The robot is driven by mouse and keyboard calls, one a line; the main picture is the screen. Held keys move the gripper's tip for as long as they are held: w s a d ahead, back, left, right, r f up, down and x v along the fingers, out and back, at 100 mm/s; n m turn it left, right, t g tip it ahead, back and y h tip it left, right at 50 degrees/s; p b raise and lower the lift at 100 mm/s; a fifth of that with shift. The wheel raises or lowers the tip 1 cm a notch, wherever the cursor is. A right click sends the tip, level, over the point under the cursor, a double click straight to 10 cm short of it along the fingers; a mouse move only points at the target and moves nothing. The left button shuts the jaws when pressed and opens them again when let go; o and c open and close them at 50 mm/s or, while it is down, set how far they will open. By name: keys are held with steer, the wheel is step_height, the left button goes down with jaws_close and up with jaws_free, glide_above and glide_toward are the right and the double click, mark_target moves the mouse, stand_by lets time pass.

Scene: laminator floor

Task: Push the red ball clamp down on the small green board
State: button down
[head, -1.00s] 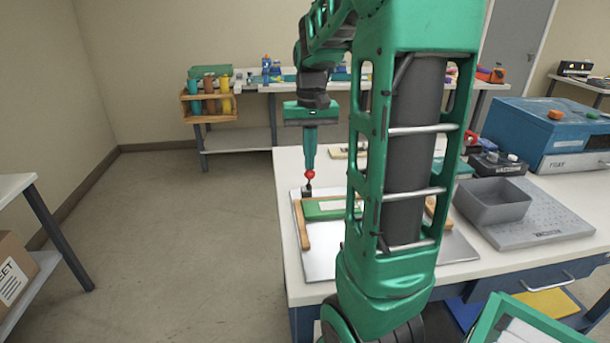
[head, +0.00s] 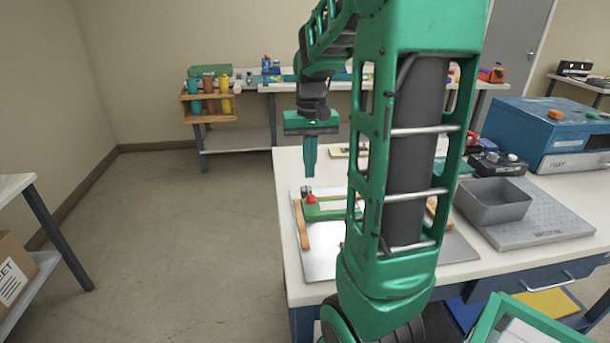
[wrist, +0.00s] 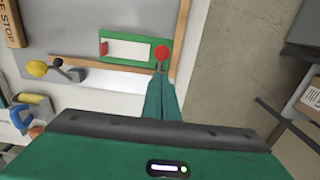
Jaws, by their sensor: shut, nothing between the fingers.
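The red ball clamp (head: 311,199) is low over the left end of the small green board (head: 328,214), with its ball near board height. In the wrist view the red ball (wrist: 162,53) sits over the right end of the green board (wrist: 123,62), just beyond my fingertips. My gripper (head: 310,174) is shut and empty. It points down above the ball, with a visible gap between them in the head view. My arm hides the right part of the board in the head view.
Wooden strips (head: 303,225) flank the board on a metal plate (head: 322,262). A yellow ball clamp (wrist: 37,68) stands on the plate in the wrist view. A grey bin (head: 492,203) and blue machine (head: 545,132) are to the right. Floor at left is clear.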

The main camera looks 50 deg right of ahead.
step_height(320, 180, up, 8)
stand_by(1.0)
stand_by(0.5)
